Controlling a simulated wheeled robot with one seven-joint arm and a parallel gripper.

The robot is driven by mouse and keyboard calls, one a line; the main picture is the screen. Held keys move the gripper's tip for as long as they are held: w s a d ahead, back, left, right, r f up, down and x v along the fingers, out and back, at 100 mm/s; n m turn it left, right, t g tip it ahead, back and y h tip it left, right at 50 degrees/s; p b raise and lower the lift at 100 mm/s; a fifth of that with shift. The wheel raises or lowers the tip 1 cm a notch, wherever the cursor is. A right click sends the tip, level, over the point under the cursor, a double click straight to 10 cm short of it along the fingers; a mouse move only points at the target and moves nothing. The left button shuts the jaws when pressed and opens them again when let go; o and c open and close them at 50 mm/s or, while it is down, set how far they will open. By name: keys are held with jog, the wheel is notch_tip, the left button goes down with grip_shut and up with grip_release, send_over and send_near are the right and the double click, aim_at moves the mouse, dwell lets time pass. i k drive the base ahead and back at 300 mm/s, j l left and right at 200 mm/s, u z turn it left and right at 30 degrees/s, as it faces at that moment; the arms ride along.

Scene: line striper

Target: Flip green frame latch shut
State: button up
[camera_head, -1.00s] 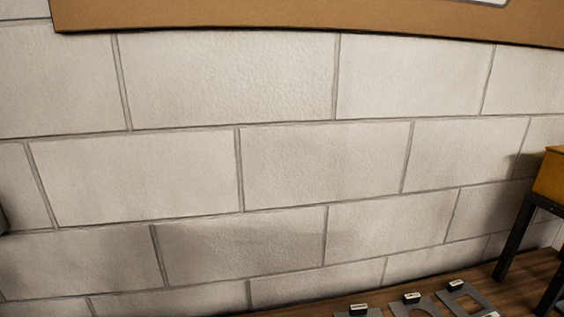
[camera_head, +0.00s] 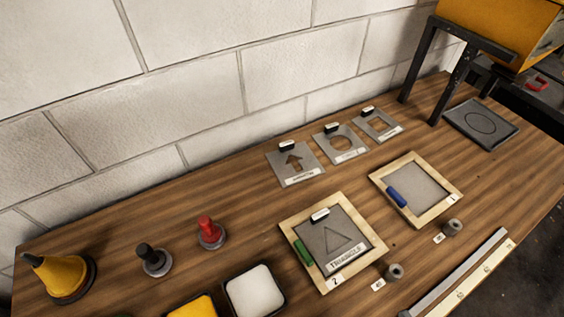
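The green latch (camera_head: 304,253) is a small bar on the left side of a light wooden frame (camera_head: 350,277) marked 2, on the workbench. The frame holds a grey stencil plate (camera_head: 326,238) with a triangle cutout and a white label. The green bar lies along the frame's left edge; I cannot tell whether it is open or shut. A second wooden frame (camera_head: 447,180), marked 1, has a blue latch (camera_head: 397,197) on its left side. My gripper is not in view.
The wooden workbench (camera_head: 150,220) stands against a white block wall. Stencil plates (camera_head: 294,161) lie behind the frames. A red-knobbed piece (camera_head: 210,233), black-knobbed piece (camera_head: 153,259), yellow cone (camera_head: 57,276), white pad (camera_head: 255,290) and metal rail (camera_head: 455,275) lie around. A yellow hopper (camera_head: 492,28) stands at the back right.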

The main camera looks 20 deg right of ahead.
aim_at(302, 252)
jog(key=k+l+u, duration=0.35)
jog(key=l, duration=0.35)
jog(key=k+l+u, duration=0.3)
jog(key=l, duration=0.35)
jog(key=k+l+u, duration=0.35)
jog(key=k+l, duration=0.1)
jog(key=l, duration=0.05)
